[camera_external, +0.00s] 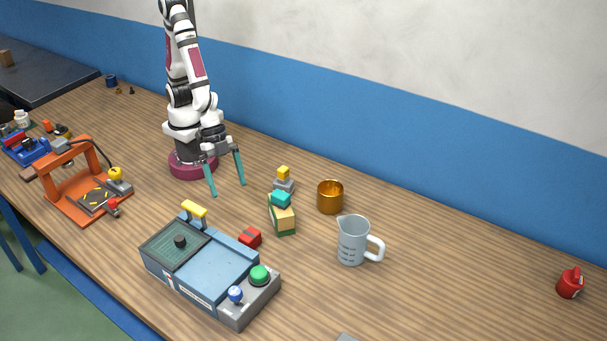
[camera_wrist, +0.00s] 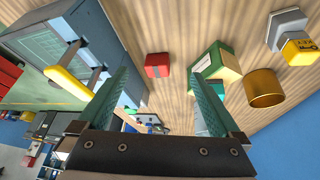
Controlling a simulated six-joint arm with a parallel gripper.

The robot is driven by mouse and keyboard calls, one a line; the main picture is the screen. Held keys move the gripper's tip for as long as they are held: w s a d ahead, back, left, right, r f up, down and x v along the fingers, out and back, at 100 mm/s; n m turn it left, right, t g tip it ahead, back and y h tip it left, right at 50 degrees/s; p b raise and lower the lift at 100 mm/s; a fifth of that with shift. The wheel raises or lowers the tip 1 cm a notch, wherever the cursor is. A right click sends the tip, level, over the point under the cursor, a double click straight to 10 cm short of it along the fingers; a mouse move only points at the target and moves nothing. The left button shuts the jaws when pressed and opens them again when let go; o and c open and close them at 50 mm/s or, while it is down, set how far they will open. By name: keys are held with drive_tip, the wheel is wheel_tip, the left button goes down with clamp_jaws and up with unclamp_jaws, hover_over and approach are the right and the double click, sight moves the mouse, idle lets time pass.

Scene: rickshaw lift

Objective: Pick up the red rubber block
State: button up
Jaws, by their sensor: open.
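The red rubber block (camera_external: 250,238) lies on the wooden table, close beside the blue-grey control box and in front of the green and tan block. It also shows in the wrist view (camera_wrist: 157,65), at the upper middle, with a dark stripe on it. My gripper (camera_external: 227,190) is open and empty above the table, behind and to the left of the red block. In the wrist view its two teal fingers (camera_wrist: 160,78) are spread wide, and the red block shows in the gap between them, farther off and apart from both.
The control box (camera_external: 205,265) with a yellow handle (camera_external: 194,209) stands just left of the block. The green and tan block (camera_external: 283,217), brass cup (camera_external: 330,197) and measuring jug (camera_external: 353,240) stand to its right. An orange frame (camera_external: 75,185) is far left. The table's right side is mostly clear.

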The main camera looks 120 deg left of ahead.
sight(247, 233)
drive_tip(key=w+d+f+t, duration=0.1)
drive_tip(key=f, duration=0.1)
drive_tip(key=w+d+f+n+t, duration=0.1)
drive_tip(key=d+f, duration=0.1)
drive_tip(key=w+d+f+t, duration=0.1)
drive_tip(key=w+d+f, duration=0.1)
drive_tip(key=shift+f+n, duration=0.1)
drive_tip(key=shift+n, duration=0.3)
drive_tip(key=t, duration=0.1)
drive_tip(key=f+t, duration=0.1)
drive_tip(key=f+t+y, duration=0.1)
drive_tip(key=shift+w+f+n, duration=0.15)
drive_tip(key=shift+w+n, duration=0.1)
drive_tip(key=shift+n, duration=0.15)
drive_tip(key=shift+s+a+f+t+y, duration=0.1)
drive_tip(key=shift+s+f+t+y, duration=0.15)
drive_tip(key=shift+t, duration=0.45)
drive_tip(key=shift+s+a+r+t, duration=0.1)
drive_tip(key=shift+s+a+t, duration=0.15)
drive_tip(key=shift+t, duration=0.35)
drive_tip(key=x, duration=0.7)
drive_tip(key=shift+w+a, duration=0.15)
drive_tip(key=shift+w, duration=0.1)
drive_tip(key=shift+n, duration=0.3)
drive_tip(key=c, duration=1.5)
drive_tip(key=shift+r, duration=0.15)
